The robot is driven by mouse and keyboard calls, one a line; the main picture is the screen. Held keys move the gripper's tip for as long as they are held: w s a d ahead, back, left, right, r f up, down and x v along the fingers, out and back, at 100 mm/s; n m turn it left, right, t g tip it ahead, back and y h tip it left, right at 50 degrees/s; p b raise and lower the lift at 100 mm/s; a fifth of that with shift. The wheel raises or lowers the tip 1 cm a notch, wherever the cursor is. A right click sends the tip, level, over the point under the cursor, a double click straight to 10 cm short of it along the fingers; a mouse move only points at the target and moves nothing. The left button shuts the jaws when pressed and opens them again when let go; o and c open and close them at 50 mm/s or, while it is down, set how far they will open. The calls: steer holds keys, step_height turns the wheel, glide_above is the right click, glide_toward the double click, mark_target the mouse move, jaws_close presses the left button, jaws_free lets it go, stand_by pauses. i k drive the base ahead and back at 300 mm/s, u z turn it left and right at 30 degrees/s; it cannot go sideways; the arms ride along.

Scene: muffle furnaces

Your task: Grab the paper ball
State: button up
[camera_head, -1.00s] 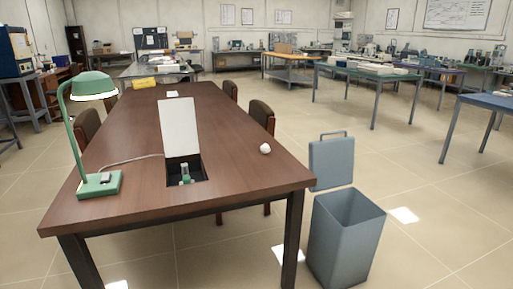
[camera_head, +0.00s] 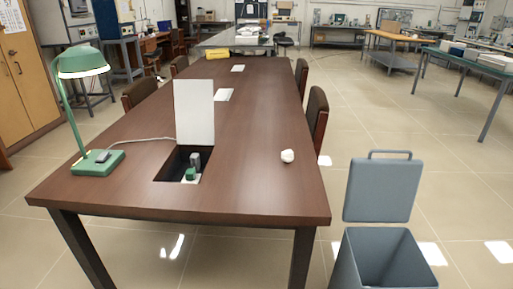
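The paper ball (camera_head: 287,156) is small, white and crumpled. It lies on the brown wooden table (camera_head: 255,192), near its right edge. Nothing touches it. My gripper and arm do not show in this view.
A green lamp (camera_head: 84,110) stands on the table's left side. An upright white lid (camera_head: 194,112) stands behind an open recess (camera_head: 170,166). A grey bin (camera_head: 384,258) with its lid raised stands on the floor at the table's right. Chairs (camera_head: 317,118) flank the table. Open floor lies further right.

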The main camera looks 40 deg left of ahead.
mark_target(287, 156)
steer(key=u, duration=0.8)
steer(key=i, duration=0.95)
steer(key=u, duration=1.45)
steer(key=i, duration=0.3)
steer(key=u, duration=0.2)
